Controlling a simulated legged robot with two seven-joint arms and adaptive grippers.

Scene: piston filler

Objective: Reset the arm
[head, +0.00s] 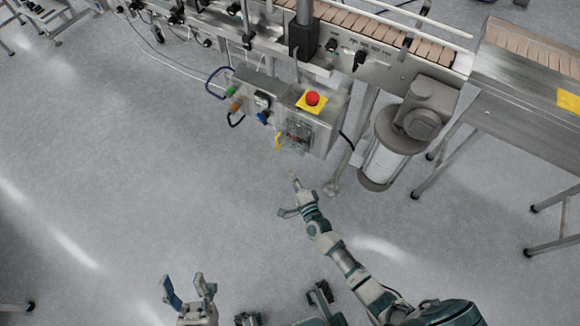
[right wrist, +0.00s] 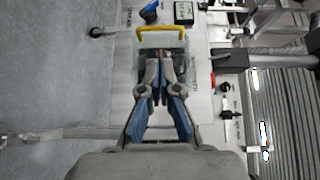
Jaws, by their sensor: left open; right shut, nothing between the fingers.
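My right gripper (head: 292,193) is in front of and below the grey control box (head: 325,128) in the head view. In the right wrist view its blue-and-grey fingers (right wrist: 161,72) are together and hold nothing. Their tips overlap the clear cover with a yellow handle (right wrist: 161,31) in the picture; I cannot tell whether they touch it. My left gripper (head: 186,286) is open and empty, low in the head view over the floor. A red button (head: 312,98) on a yellow plate sits on top of the box.
A conveyor (head: 380,35) runs along the back. A motor (head: 425,110) and a cylindrical housing (head: 385,160) stand right of the box. A steel table (head: 530,120) is at the right. Cables hang left of the box.

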